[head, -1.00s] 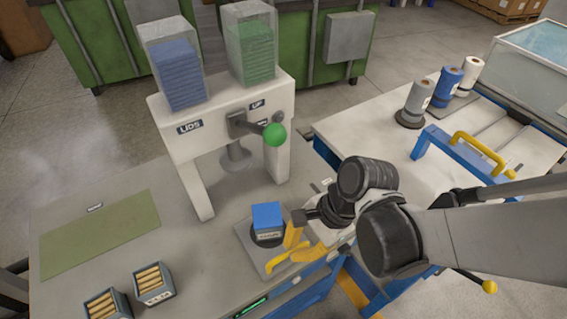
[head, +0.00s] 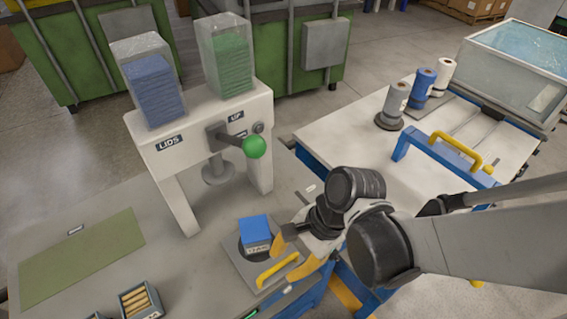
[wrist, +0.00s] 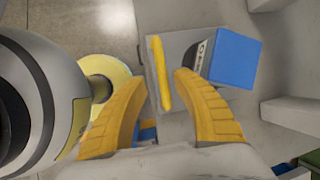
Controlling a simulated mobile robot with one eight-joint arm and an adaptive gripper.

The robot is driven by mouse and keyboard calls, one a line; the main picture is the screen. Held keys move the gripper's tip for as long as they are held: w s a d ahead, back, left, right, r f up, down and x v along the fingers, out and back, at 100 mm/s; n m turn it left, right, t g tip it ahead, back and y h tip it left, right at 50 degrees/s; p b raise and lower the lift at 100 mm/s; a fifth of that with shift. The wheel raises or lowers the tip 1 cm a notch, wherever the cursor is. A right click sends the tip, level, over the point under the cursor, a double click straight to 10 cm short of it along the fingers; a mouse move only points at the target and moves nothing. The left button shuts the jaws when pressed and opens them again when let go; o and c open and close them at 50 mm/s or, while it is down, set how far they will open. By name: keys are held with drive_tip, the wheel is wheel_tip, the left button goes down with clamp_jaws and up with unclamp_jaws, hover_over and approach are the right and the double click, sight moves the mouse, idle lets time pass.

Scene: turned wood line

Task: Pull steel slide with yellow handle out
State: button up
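The steel slide (head: 240,264) is a flat grey plate on the bench in front of the white press. Its yellow handle (head: 278,270) is a bar along the edge nearest my gripper. A small box with a blue lid (head: 254,228) sits on the slide; it also shows in the wrist view (wrist: 235,59). My gripper (wrist: 160,77) is open, with its yellow fingers apart. In the wrist view the handle (wrist: 157,60) lies upright in the picture between the two fingertips, with gaps seen on both sides. Whether a finger touches it cannot be told.
The white press (head: 190,135) with a green-knobbed lever (head: 254,148) stands behind the slide. Boxes of wooden pieces (head: 140,301) and a green mat (head: 80,255) are at left. A table with a blue frame (head: 430,155) and spools is at right.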

drive_tip(key=v, duration=1.1)
drive_tip(key=shift+d+r, duration=0.2)
drive_tip(key=shift+r, duration=0.15)
